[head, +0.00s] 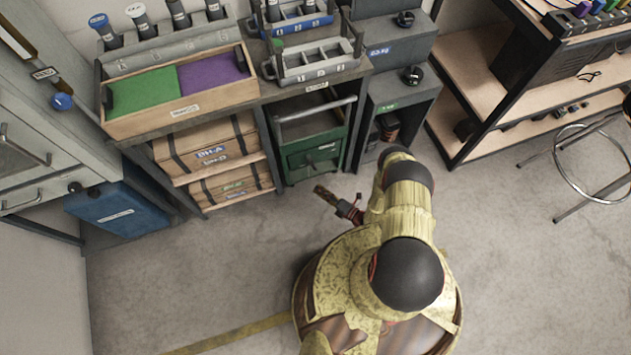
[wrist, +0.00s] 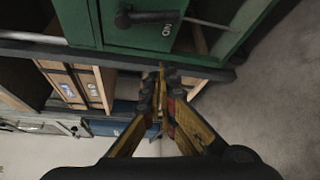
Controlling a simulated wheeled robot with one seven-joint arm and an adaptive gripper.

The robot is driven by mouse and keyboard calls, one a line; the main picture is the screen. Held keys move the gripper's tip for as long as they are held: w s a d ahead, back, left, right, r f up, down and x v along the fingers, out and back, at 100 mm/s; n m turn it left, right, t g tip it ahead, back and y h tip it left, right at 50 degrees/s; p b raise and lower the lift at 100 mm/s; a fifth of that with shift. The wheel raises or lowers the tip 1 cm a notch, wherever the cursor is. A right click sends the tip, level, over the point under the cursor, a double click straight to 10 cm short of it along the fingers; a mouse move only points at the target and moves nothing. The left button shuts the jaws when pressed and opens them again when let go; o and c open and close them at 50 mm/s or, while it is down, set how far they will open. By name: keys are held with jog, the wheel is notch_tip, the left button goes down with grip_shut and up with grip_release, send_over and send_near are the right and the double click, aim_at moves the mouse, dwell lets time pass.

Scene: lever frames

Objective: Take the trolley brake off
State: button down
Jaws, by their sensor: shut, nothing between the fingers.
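The green trolley (head: 312,158) stands under the bench with a pale push bar (head: 316,108) across its top. Its green front (wrist: 115,32) fills the upper part of the wrist view. A dark lever (wrist: 146,18) lies along this front, beside a small white marking (wrist: 166,30) that seems to read ON, turned over. In the head view the lever (head: 325,147) is small and indistinct. My gripper (head: 322,192) is in front of and below the trolley, apart from the lever. In the wrist view my gripper (wrist: 161,82) has its fingertips together, with nothing held.
Wooden cases (head: 208,148) sit on shelves left of the trolley. A dark cabinet (head: 388,118) stands close on its right. A blue box (head: 122,205) is at the far left, and a stool (head: 592,160) at the right. The floor (head: 200,270) in front is clear.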

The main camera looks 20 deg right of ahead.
aim_at(313, 165)
jog(key=b+x, duration=0.3)
jog(key=x, duration=0.6)
jog(key=shift+w+d+r+b, duration=0.2)
jog(key=shift+d+b, duration=0.05)
jog(key=shift+d, duration=0.35)
jog(key=shift+w+d+r+b, duration=0.15)
jog(key=shift+w+d+b, duration=0.15)
jog(key=shift+d, duration=0.3)
jog(key=shift+w+d+r+b, duration=0.15)
jog(key=shift+d+r+b, duration=0.1)
jog(key=shift+d, duration=0.35)
jog(key=shift+d+n+h+p, duration=0.25)
jog(key=shift+n+h+p, duration=0.15)
jog(key=shift+n+p, duration=0.25)
jog(key=shift+g, duration=0.3)
